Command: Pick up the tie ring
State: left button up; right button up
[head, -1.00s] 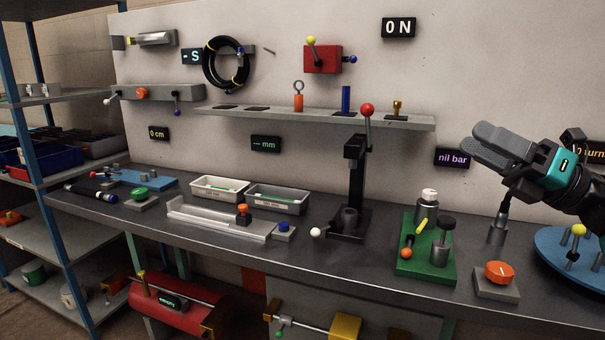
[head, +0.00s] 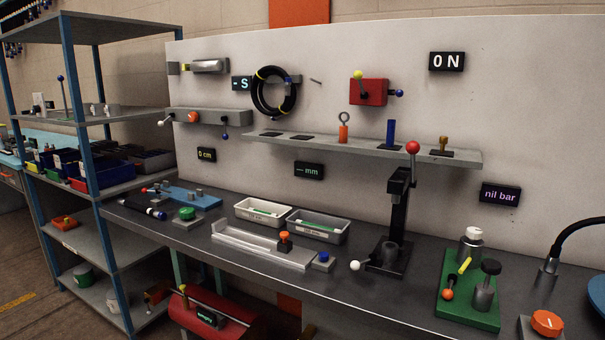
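I cannot tell for sure which thing is the tie ring. A black hose coil (head: 254,92) with yellow bands around it hangs on the wall panel in the head view. An orange piece with a grey ring on top (head: 343,132) stands upright on the narrow wall shelf (head: 300,142). Neither of my grippers is in view.
The dark workbench (head: 400,292) holds two trays (head: 262,213), a grey channel fixture (head: 240,245), a black lever press (head: 398,215) with a red knob and a green block (head: 468,305). A blue-post rack (head: 88,150) stands left. A red cylinder (head: 215,322) sits below the bench.

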aim_at(343, 130)
jog(key=i+j+z, duration=0.4)
jog(key=j, duration=0.2)
jog(key=i+j+z, duration=0.2)
jog(key=j, duration=0.15)
jog(key=k, duration=0.05)
